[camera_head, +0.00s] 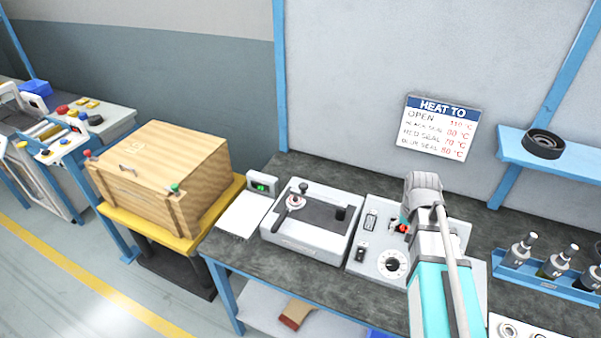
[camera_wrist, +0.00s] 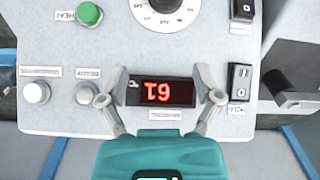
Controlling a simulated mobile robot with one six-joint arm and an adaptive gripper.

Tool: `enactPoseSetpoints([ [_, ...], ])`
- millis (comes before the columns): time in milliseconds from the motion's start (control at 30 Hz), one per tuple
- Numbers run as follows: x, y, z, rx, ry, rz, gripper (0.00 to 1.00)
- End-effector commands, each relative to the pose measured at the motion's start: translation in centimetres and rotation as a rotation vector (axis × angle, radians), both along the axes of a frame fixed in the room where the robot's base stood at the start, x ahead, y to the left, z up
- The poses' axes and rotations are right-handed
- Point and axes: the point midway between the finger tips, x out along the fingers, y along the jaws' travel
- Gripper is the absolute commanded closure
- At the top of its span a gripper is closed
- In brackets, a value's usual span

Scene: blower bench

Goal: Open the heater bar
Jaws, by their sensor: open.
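The control panel (camera_head: 375,262) stands on the bench. In the wrist view it shows a red-digit display (camera_wrist: 166,92), a white dial (camera_wrist: 165,12), a green button (camera_wrist: 88,13), two white buttons and rocker switches. I cannot read the digits surely; they are upside down. My gripper (camera_wrist: 160,88) is open and empty, its fingers apart on either side of the display; contact cannot be told. In the head view my arm hides part of the panel and the fingertips. A grey unit (camera_head: 300,244) with a dark plate and black lever (camera_head: 284,212) stands left; I cannot tell whether it is the heater bar.
A wall sign (camera_head: 437,128) reads "HEAT TO" with temperatures. A small green-lit display (camera_head: 261,187) and white plate stand at the left. A blue rack of bottles (camera_head: 548,272) is at right. A black ring (camera_head: 543,144) lies on the shelf. A wooden crate (camera_head: 165,160) stands left of the bench.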

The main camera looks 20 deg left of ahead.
Motion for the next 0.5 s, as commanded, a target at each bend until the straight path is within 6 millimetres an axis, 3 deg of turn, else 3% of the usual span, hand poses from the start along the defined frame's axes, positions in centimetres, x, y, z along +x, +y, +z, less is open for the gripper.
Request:
enactPoseSetpoints([
  [33,1.8,2.2,2.2,0.000,0.000,0.013,0.17],
  [200,4.9,8.7,5.5,0.000,0.000,0.035,0.17],
  [500,8.5,21.6,11.4,0.000,0.000,0.076,0.17],
])
